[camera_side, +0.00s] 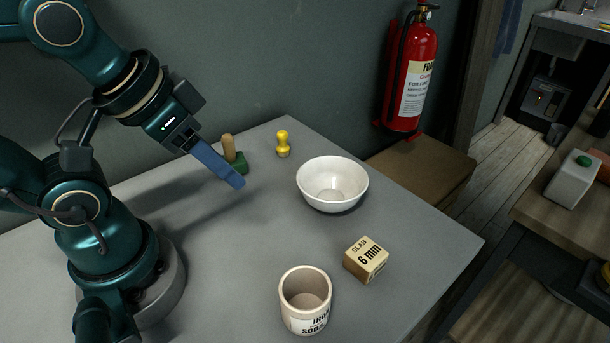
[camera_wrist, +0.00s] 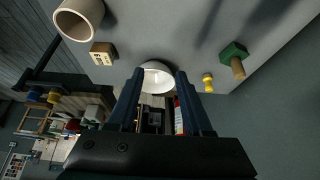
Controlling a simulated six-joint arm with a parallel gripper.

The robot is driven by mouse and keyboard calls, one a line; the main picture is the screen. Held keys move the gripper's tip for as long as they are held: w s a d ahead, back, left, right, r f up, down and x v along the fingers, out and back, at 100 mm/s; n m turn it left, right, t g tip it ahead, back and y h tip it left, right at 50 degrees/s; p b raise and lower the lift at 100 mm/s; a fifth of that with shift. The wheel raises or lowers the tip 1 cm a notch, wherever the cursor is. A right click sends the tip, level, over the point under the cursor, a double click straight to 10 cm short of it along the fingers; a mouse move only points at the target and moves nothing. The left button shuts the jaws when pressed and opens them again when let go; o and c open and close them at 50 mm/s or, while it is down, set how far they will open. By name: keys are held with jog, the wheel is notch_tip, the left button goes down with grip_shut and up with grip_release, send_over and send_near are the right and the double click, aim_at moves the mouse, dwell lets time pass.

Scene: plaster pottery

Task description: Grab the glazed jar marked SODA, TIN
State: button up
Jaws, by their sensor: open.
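One cream jar (camera_side: 292,299) stands upright and open at the front of the grey table. Its label reads IRON with SODA below; I cannot read TIN on it. No other jar shows. In the wrist view the jar (camera_wrist: 68,27) is at the top left, its label out of sight. My gripper (camera_side: 238,182) is above the table's back left part, behind and to the left of the jar and well apart from it. In the wrist view its two blue fingers (camera_wrist: 160,72) are spread with nothing held between them.
A white bowl (camera_side: 333,200) stands right of my gripper. A SLAB 6 mm block (camera_side: 366,260) lies between bowl and jar. A wooden-handled green tool (camera_side: 236,160) stands just behind my fingers, a yellow knobbed piece (camera_side: 282,144) farther back. The table's middle is bare.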

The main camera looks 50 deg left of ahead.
jog(key=o, duration=0.8)
